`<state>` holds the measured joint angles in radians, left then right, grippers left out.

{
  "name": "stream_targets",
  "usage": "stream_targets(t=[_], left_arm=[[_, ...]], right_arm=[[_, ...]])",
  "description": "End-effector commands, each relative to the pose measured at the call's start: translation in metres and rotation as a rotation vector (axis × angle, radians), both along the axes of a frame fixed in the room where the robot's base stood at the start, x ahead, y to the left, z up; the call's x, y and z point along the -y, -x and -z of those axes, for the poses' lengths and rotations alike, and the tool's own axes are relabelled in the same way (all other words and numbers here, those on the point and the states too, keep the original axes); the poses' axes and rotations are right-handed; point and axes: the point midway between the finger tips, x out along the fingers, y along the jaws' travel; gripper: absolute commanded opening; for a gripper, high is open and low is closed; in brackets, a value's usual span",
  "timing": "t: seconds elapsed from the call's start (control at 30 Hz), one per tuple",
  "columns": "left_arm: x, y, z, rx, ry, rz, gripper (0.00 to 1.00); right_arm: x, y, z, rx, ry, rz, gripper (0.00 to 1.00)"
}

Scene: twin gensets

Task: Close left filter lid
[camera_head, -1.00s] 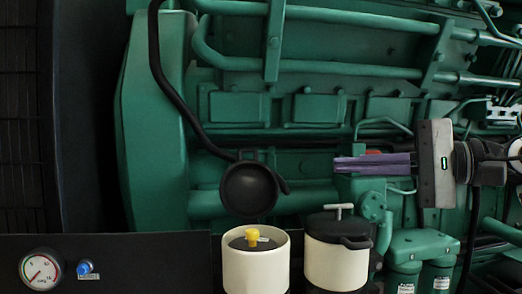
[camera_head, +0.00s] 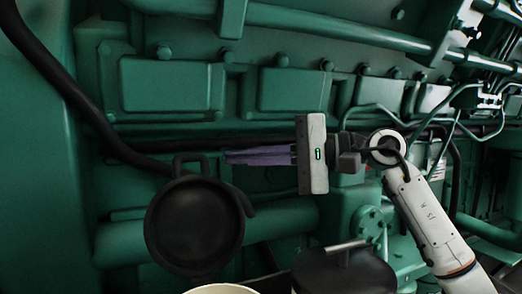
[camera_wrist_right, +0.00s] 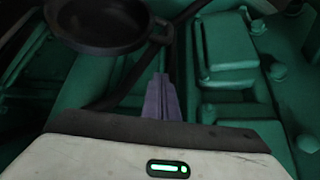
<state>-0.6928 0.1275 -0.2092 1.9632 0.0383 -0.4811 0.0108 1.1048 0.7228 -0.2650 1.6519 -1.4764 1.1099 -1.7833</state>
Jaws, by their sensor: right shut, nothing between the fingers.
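The left filter lid (camera_head: 195,228) is a black round dish, tilted up and open, its hollow inside facing me. It also shows at the top left of the right wrist view (camera_wrist_right: 100,24). Below it, the cream rim of the left filter housing (camera_head: 222,289) just enters the bottom edge. My right gripper (camera_head: 228,157) has purple fingers, shut and empty, pointing left. Its tips are just right of the lid's upper edge; I cannot tell whether they touch. In the wrist view the fingers (camera_wrist_right: 160,80) point toward the lid's right side. My left gripper is not in view.
The neighbouring filter's black lid (camera_head: 343,272) is down, with a metal T-handle on top, below my right gripper. Green engine block and pipes (camera_head: 270,222) stand close behind. A black hose (camera_head: 75,90) runs down from the upper left toward the open lid.

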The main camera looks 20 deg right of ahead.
Motion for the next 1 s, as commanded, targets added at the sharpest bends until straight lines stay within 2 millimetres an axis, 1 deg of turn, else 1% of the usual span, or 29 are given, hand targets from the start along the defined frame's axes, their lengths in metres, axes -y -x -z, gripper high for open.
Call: stream_targets(t=[0.03,0.1,0.17,0.2,0.3,0.5,0.6,1.0], left_arm=[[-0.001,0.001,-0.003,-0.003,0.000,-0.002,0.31],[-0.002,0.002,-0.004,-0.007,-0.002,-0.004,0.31],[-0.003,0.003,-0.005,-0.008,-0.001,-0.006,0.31],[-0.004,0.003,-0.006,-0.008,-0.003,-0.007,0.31],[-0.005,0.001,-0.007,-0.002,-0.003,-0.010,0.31],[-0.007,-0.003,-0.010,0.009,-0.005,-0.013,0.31],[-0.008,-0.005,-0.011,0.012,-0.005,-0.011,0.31],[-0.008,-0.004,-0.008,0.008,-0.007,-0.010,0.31]], right_arm=[[-0.011,-0.006,-0.002,-0.002,-0.002,-0.005,0.00],[-0.023,-0.015,-0.001,-0.002,-0.003,-0.004,0.00],[-0.033,-0.022,0.001,-0.002,-0.002,-0.004,0.00],[-0.036,-0.022,0.001,0.001,0.000,-0.001,0.00],[-0.038,-0.005,0.001,0.003,0.003,0.000,0.00],[-0.043,0.011,-0.001,0.000,0.002,0.001,0.00],[-0.044,0.014,-0.001,-0.001,0.001,0.001,0.00],[-0.044,0.015,-0.001,0.005,0.000,0.001,0.00]])
